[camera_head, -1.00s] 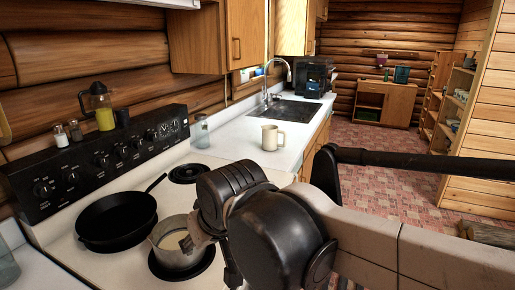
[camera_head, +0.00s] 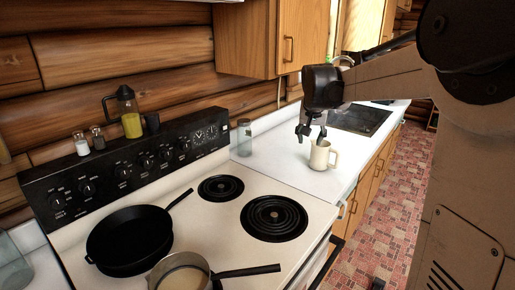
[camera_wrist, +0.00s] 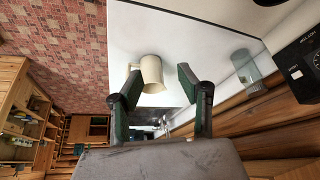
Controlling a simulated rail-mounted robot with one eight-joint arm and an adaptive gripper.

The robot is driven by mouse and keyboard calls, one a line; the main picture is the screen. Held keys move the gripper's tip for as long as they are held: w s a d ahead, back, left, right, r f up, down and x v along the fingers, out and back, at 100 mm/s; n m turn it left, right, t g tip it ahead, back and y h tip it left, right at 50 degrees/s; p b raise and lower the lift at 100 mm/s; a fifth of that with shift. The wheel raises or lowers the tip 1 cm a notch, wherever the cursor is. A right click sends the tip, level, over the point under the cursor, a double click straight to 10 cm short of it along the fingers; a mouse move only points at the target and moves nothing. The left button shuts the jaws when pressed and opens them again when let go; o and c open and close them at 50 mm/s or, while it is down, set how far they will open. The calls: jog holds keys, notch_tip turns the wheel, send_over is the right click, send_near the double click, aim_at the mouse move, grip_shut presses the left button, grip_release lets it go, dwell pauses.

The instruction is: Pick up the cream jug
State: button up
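The cream jug (camera_head: 321,155) stands upright on the white counter just right of the stove, its handle to the right. My gripper (camera_head: 311,132) hangs above and slightly behind it in the head view, fingers pointing down. In the wrist view the gripper (camera_wrist: 157,80) is open, with the jug (camera_wrist: 152,73) showing between the two fingers, nearer the left one. Nothing is held. I cannot tell whether a finger touches the jug.
A clear glass (camera_head: 244,138) stands on the counter to the left of the jug. The stove (camera_head: 215,235) carries a black frying pan (camera_head: 129,240) and a saucepan (camera_head: 181,272) with its handle pointing right. The sink (camera_head: 360,121) lies behind the jug. The counter around the jug is clear.

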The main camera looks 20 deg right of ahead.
jog(key=w+d+f+m+p, duration=0.1)
jog(key=w+d, duration=0.2)
jog(key=d, duration=0.2)
jog(key=w+d+f+m, duration=0.1)
jog(key=w+d+f, duration=0.1)
jog(key=d, duration=0.3)
jog(key=m+g+p, duration=0.1)
jog(key=g, duration=0.1)
send_near(337, 159)
jog(key=shift+h, duration=0.4)
jog(key=x, duration=0.3)
jog(key=p+x, duration=0.1)
jog(key=x, duration=0.7)
jog(key=shift+a+f, duration=0.25)
jog(key=shift+a, duration=0.05)
grip_shut()
